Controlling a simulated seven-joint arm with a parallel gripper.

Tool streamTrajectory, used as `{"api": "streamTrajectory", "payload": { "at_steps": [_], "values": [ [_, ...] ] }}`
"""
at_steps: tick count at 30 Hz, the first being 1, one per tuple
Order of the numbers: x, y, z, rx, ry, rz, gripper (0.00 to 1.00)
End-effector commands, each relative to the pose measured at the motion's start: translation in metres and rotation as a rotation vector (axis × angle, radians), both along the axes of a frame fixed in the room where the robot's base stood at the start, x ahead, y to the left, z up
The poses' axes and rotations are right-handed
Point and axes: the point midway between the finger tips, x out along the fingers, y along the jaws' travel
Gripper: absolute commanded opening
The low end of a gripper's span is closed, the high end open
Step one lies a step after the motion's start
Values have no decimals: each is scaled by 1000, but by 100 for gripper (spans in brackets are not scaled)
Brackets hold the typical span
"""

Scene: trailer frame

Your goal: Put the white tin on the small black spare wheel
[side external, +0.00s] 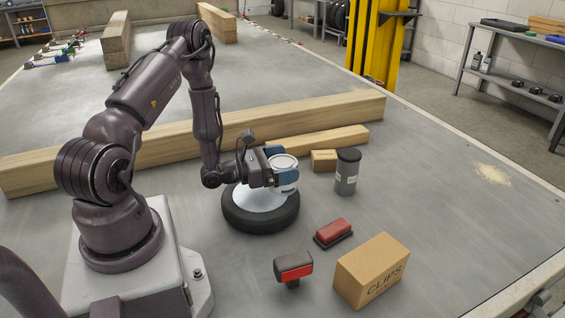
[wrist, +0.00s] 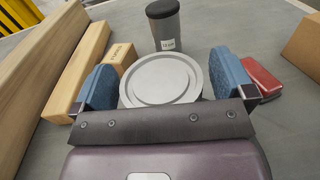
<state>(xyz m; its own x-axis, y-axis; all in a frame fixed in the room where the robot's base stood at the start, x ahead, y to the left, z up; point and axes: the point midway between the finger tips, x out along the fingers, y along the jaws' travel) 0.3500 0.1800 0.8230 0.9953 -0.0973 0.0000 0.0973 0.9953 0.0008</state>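The white tin (side external: 286,186) is between the blue-padded fingers of my gripper (side external: 281,166), at the right part of the small black spare wheel (side external: 262,218). The tin looks upright. The wheel lies flat, with a pale hub partly hidden by my gripper. I cannot tell whether the tin's base touches the wheel or is just above it.
A dark grey canister (side external: 346,175) and a small cardboard box (side external: 323,160) stand right of the wheel. Wooden beams (side external: 262,125) lie behind. A red-and-black block (side external: 333,233), a red-and-black tool (side external: 293,268) and a CLIPS carton (side external: 372,270) are in front.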

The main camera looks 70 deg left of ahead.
Motion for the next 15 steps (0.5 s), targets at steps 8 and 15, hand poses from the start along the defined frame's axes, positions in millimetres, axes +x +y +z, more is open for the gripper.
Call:
{"api": "streamTrajectory", "payload": {
  "at_steps": [8,15],
  "values": [
    [0,0,4,1,0,0,100],
    [-41,5,2,-3,4,5,100]
  ]
}}
